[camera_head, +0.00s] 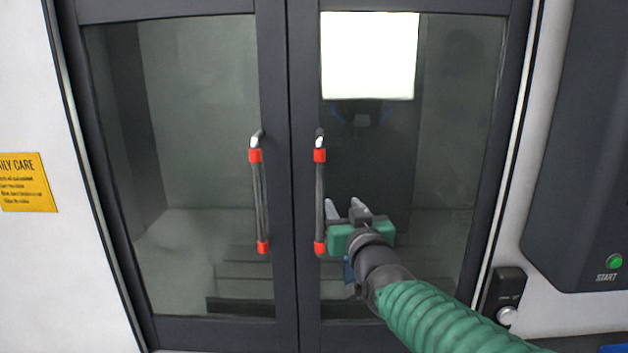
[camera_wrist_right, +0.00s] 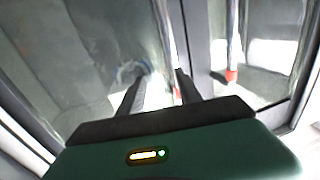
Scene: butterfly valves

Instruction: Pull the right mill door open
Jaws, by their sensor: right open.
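The right mill door (camera_head: 455,165) is a dark-framed glass panel and looks closed against the left door. Its upright handle (camera_head: 320,200) is a dark bar with red end caps, near the middle seam. My right gripper (camera_head: 345,207) is open and empty, just right of the handle's lower half, with its fingers towards the door. In the right wrist view, the handle (camera_wrist_right: 168,45) shows between the two open fingers (camera_wrist_right: 162,78), apparently beyond their tips. I cannot tell whether a finger touches it. My left gripper is not in view.
The left door (camera_head: 200,120) has a matching handle (camera_head: 260,200) close across the seam. A dark control panel (camera_head: 590,150) with a green START button (camera_head: 614,261) and a knob (camera_head: 507,316) stand at the right. A yellow sign (camera_head: 27,183) is on the left wall.

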